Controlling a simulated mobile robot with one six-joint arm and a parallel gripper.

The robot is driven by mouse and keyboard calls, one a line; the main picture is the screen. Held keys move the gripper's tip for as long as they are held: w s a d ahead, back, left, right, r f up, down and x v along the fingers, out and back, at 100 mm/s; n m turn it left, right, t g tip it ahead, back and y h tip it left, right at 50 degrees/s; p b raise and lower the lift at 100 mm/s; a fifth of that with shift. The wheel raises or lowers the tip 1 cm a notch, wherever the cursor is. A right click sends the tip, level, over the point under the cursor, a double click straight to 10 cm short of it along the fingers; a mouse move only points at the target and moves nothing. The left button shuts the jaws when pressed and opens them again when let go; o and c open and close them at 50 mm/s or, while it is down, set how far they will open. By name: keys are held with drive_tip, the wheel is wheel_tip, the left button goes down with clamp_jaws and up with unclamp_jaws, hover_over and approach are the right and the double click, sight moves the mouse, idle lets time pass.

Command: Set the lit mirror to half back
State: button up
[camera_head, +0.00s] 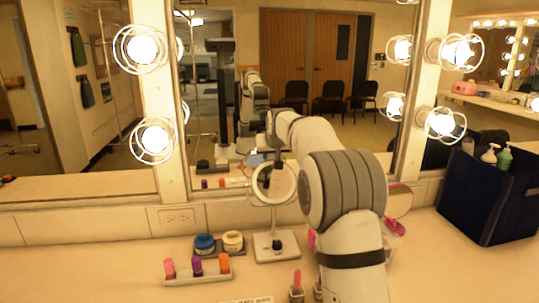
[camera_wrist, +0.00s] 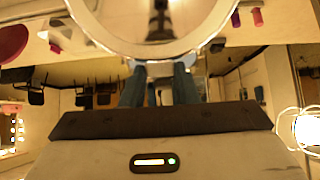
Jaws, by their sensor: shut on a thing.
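A round white-rimmed mirror (camera_head: 274,184) stands on a pale square base (camera_head: 277,247) with a dark knob, left of my arm. Its rim looks bright in the wrist view (camera_wrist: 150,48), where its round face fills the top. My gripper (camera_wrist: 160,72) is shut on the mirror's rim, with a dark finger on each side of the gripped spot. In the head view my gripper is mostly hidden by my arm and the mirror's top. The face looks roughly toward the head camera; its exact tilt I cannot tell. A second round mirror (camera_head: 399,201), with pink parts, shows partly behind my arm.
Two jars (camera_head: 205,243) on a tray and a holder with several lipsticks (camera_head: 197,268) stand at left. Another lipstick (camera_head: 297,280) stands close to my arm. A dark blue bin (camera_head: 490,195) with bottles is at right. A large wall mirror with lit bulbs rises behind.

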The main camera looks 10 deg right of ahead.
drive_tip(key=shift+f, duration=0.1)
clamp_jaws()
drive_tip(key=b, duration=0.3)
drive_tip(key=shift+s+f+t, duration=0.1)
drive_tip(key=shift+s+t, duration=0.15)
drive_tip(key=shift+t, duration=0.05)
drive_tip(key=s+t+b, duration=0.1)
drive_tip(key=b, duration=0.2)
drive_tip(key=shift+b, duration=0.3)
drive_tip(key=shift+s+r+t+b, duration=0.35)
drive_tip(key=shift+t+b, duration=0.15)
drive_tip(key=shift+b, duration=0.35)
drive_tip(key=shift+s+r, duration=0.3)
drive_tip(key=shift+s, duration=0.15)
drive_tip(key=o, duration=1)
unclamp_jaws()
drive_tip(key=shift+o, duration=0.2)
